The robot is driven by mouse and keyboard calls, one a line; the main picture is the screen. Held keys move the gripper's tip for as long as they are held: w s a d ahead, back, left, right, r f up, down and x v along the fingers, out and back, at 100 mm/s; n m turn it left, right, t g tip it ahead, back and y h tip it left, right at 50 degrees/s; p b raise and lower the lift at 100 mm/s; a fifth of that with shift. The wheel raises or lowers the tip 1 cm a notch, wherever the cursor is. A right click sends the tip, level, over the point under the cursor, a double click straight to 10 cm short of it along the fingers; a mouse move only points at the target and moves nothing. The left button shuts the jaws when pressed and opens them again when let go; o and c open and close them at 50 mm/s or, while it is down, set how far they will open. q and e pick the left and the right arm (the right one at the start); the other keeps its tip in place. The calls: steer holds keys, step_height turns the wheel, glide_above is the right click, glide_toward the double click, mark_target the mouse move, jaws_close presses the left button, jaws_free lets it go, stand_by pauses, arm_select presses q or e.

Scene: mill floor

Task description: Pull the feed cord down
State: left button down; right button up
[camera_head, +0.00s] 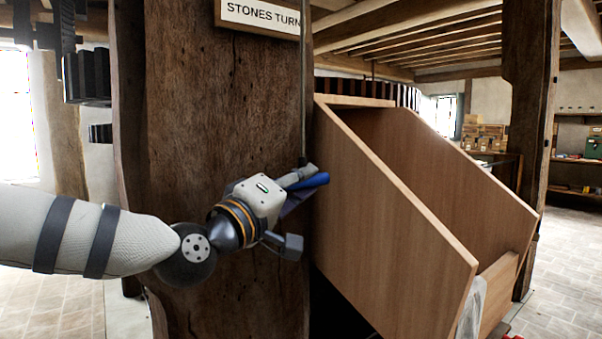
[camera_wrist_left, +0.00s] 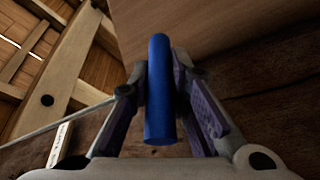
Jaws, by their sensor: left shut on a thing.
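The feed cord (camera_head: 303,90) hangs as a thin dark line in front of the right side of the wooden post. At its lower end is a blue handle (camera_head: 315,181), which also shows in the left wrist view (camera_wrist_left: 160,95). My left gripper (camera_head: 300,184) is shut on the blue handle, with a finger on each side of it in the wrist view. Part of the handle is hidden by the fingers in the head view. A thin pale line, likely the cord, runs off to the left in the wrist view. My right gripper is not in view.
A thick wooden post (camera_head: 215,110) stands right behind my left arm, with a sign (camera_head: 262,15) reading "STONES TURN" at its top. A large wooden chute or bin (camera_head: 385,210) stands close to the right of the gripper. Dark gear teeth (camera_head: 88,77) show at left.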

arm_select(q)
steer(key=shift+r, duration=0.15)
steer(key=c, duration=1.5)
jaws_free()
